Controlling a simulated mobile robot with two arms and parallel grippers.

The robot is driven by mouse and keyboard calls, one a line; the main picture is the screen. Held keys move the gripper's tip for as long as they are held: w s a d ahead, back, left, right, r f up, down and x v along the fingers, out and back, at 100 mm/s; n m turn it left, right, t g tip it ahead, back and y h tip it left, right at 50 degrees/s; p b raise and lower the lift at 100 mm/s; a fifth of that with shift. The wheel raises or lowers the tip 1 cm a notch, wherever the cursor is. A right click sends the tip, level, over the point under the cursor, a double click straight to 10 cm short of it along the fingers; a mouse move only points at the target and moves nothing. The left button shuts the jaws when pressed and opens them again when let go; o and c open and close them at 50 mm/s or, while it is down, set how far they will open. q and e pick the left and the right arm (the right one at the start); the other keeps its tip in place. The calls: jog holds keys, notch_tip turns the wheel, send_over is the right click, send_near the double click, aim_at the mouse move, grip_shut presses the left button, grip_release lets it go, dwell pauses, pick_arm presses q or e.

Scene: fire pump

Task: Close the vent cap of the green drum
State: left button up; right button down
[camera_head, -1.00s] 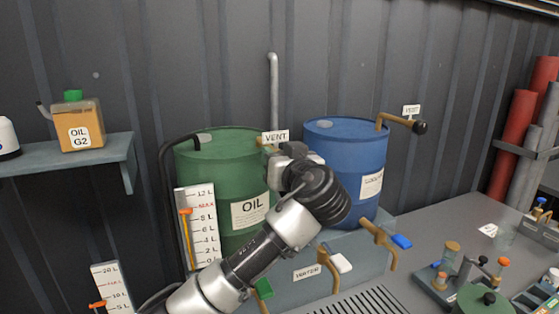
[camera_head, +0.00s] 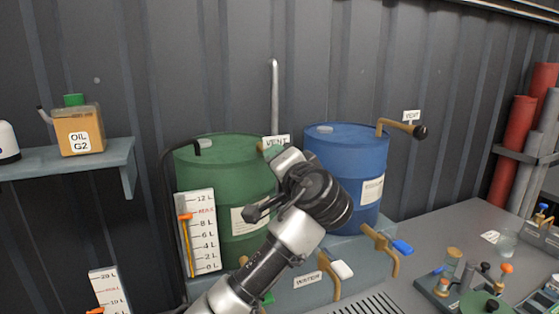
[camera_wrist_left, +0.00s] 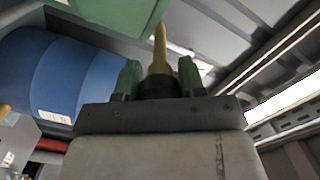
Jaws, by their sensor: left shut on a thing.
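The green drum (camera_head: 215,165) stands on the bench at the back, partly hidden by my left arm. A vent label (camera_head: 277,141) shows above its right edge. My left gripper (camera_head: 271,152) is at the drum's vent there, largely hidden behind my wrist. In the left wrist view, the green fingers of my left gripper (camera_wrist_left: 159,82) are shut on the dark vent cap (camera_wrist_left: 158,88) at the end of a brass vent pipe (camera_wrist_left: 160,50). Whether the cap is fully seated cannot be told. My right gripper is not in view.
A blue drum (camera_head: 345,155) stands close to the right, with its own brass vent pipe (camera_head: 397,124) and dark cap. A level gauge (camera_head: 200,230) is in front of the green drum. Brass taps (camera_head: 380,245) stick out below. An oil can (camera_head: 78,130) sits on the left shelf.

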pick_arm(q)
jog(key=m+p, duration=0.1)
jog(key=m, duration=0.2)
jog(key=shift+r, duration=0.1)
jog(key=m+p, duration=0.1)
jog(key=m, duration=0.1)
jog(key=shift+m, duration=0.4)
jog(key=m+p, duration=0.2)
jog(key=m, duration=0.1)
jog(key=shift+p, duration=0.35)
jog(key=shift+f+m+p, duration=0.2)
jog(key=shift+m+p, duration=0.7)
jog(key=shift+m, duration=0.6)
jog(key=shift+f, duration=0.1)
jog(key=o, duration=0.9)
jog(key=shift+d, duration=0.15)
jog(key=shift+o, duration=0.2)
